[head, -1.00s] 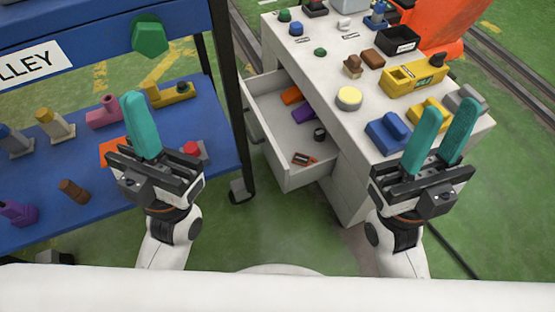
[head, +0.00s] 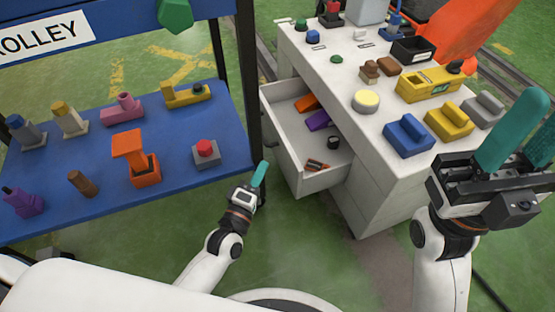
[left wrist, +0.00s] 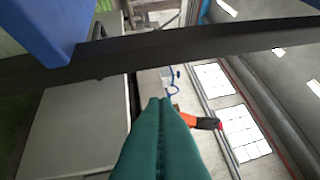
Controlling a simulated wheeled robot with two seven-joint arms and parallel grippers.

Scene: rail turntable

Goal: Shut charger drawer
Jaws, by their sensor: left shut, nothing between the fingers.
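The white drawer (head: 325,183) is pulled out to the left from the white cabinet (head: 385,190). Inside it lie an orange item, a purple item (head: 318,120), a small black cylinder (head: 334,142) and an orange and black piece (head: 317,165). My left gripper (head: 260,172) is low, just left of the drawer front, shut and empty, and apart from the drawer as far as I can tell. Its teal fingers (left wrist: 160,135) are together in the left wrist view, beside a pale flat panel (left wrist: 75,130). My right gripper (head: 525,135) is open and empty, right of the cabinet.
The blue trolley (head: 190,135) stands left with several coloured parts on its shelf. Its dark post (head: 247,75) rises close to the drawer; a dark bar (left wrist: 190,42) crosses the left wrist view. Green floor lies in front.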

